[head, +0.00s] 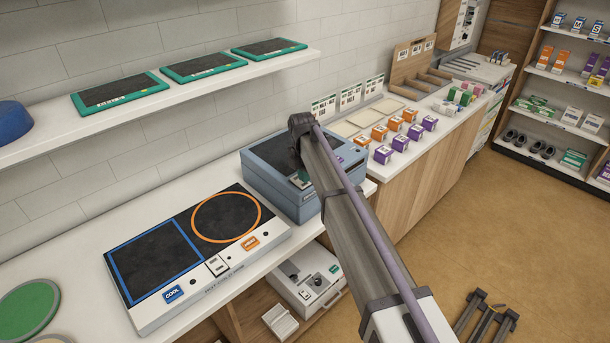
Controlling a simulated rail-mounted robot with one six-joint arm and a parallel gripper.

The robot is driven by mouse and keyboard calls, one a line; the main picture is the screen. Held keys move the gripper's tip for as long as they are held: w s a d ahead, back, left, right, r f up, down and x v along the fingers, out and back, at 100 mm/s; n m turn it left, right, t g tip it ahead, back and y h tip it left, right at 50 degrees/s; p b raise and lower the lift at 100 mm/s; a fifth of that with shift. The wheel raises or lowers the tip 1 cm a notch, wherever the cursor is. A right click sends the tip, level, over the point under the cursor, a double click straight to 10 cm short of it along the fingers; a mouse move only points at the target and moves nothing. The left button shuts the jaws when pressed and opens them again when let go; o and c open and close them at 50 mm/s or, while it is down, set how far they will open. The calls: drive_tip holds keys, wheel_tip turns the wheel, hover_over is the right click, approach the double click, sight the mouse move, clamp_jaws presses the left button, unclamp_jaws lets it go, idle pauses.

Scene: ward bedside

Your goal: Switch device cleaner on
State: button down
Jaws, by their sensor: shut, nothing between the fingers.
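A blue-grey box with a dark top (260,185) stands on the white counter in the middle of the head view. It looks like the device cleaner, but I cannot read its label. My arm crosses in front of it from the lower right and hides much of its right part. My gripper (298,163) appears as a small dark shape at the arm's far end, over the box, and it is shut and empty. A small green patch shows on the box just below it. I cannot tell whether the gripper touches the box, and no switch is clearly readable.
A white panel with a COOL tag (215,265) lies left of the box. Green-edged tablets (120,92) lie on the wall shelf (215,85). Orange and purple boxes (400,142) stand on the right-hand counter.

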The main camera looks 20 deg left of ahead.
wheel_tip(320, 180, up, 14)
drive_tip(key=d+p, duration=0.1)
drive_tip(key=p, duration=1.3)
drive_tip(key=shift+s+d, duration=0.2)
drive_tip(key=shift+s, duration=0.25)
drive_tip(key=shift+f, duration=0.1)
